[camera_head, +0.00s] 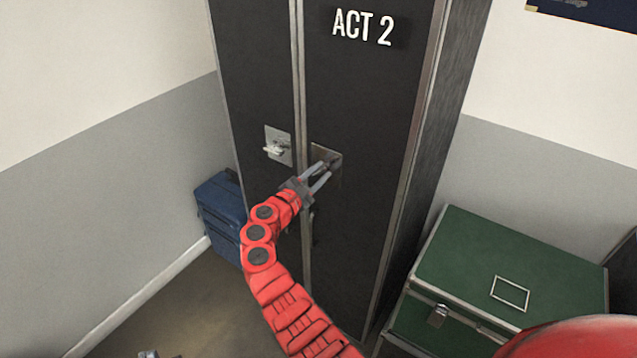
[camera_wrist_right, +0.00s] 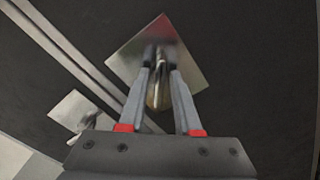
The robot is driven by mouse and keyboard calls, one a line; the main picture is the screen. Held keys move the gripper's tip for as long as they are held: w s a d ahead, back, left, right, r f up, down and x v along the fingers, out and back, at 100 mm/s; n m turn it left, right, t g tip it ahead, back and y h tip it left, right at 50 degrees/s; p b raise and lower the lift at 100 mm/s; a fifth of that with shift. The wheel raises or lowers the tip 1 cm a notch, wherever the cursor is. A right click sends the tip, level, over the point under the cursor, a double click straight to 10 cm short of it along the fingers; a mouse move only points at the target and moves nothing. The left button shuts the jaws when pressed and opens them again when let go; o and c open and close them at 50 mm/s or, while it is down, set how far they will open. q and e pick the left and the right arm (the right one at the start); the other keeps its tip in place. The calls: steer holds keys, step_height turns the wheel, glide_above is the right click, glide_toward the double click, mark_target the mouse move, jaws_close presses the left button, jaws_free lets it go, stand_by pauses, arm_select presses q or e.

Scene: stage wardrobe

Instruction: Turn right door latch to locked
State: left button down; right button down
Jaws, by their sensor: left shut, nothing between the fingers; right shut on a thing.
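The right door's latch has a square metal plate (camera_head: 324,152), partly covered by my gripper. In the right wrist view, its plate (camera_wrist_right: 130,50) appears as a diamond, with the latch knob (camera_wrist_right: 157,95) between the fingers. My right gripper (camera_head: 325,170) is shut on this knob, its fingers pointing at the door. The knob's exact angle is hard to tell. The left door's latch (camera_head: 276,147) is a metal plate with a pale knob, apart from my gripper; it also shows in the wrist view (camera_wrist_right: 82,112). The tip of my left gripper (camera_head: 149,354) shows at the bottom edge, shut and empty.
The black wardrobe (camera_head: 365,90) has "ACT 2" letters (camera_head: 363,27) on its right door. A blue case (camera_head: 220,210) stands at its left. A green trunk (camera_head: 480,265) with metal edges stands at the right. Bare floor (camera_head: 185,310) lies at the front left.

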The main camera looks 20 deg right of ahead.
steer(key=shift+s+f+m+b, duration=0.1)
steer(key=shift+f+m+b, duration=0.1)
steer(key=shift+m+b, duration=2.85)
steer(key=shift+f+m+b, duration=0.15)
steer(key=shift+m+b, duration=1.7)
steer(key=shift+b, duration=2.35)
steer(key=c, duration=0.9)
jaws_free()
steer(key=shift+d, duration=0.1)
steer(key=b+v, duration=0.2)
steer(key=v, duration=1.5)
steer(key=shift+s, duration=0.15)
